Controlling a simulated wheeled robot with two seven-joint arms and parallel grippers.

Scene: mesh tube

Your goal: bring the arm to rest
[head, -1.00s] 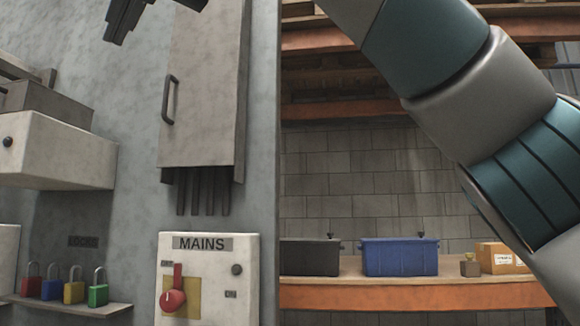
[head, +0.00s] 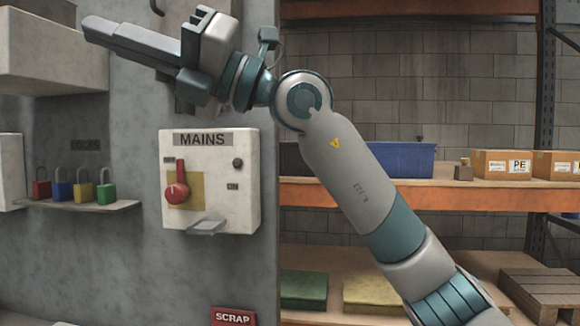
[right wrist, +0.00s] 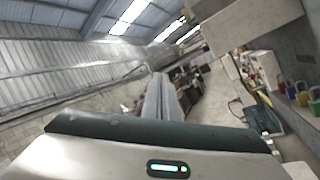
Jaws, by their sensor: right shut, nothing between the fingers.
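My right arm comes in from the lower right in the head view and bends at the wrist above the MAINS box. My right gripper (head: 98,28) points to the upper left with its fingers shut and nothing between them. Its closed fingers also show in the right wrist view (right wrist: 162,95). The gripper is in front of the grey wall panel, above the padlocks and near a pale box at the upper left. My left gripper is not in view.
The MAINS box (head: 210,180) has a red rotary handle (head: 177,193). Several padlocks (head: 82,190) stand on a small shelf (head: 75,205) to its left. The pale wall box (head: 50,70) juts out close to the gripper. A blue bin (head: 410,160) and cartons (head: 503,163) stand on the rack behind.

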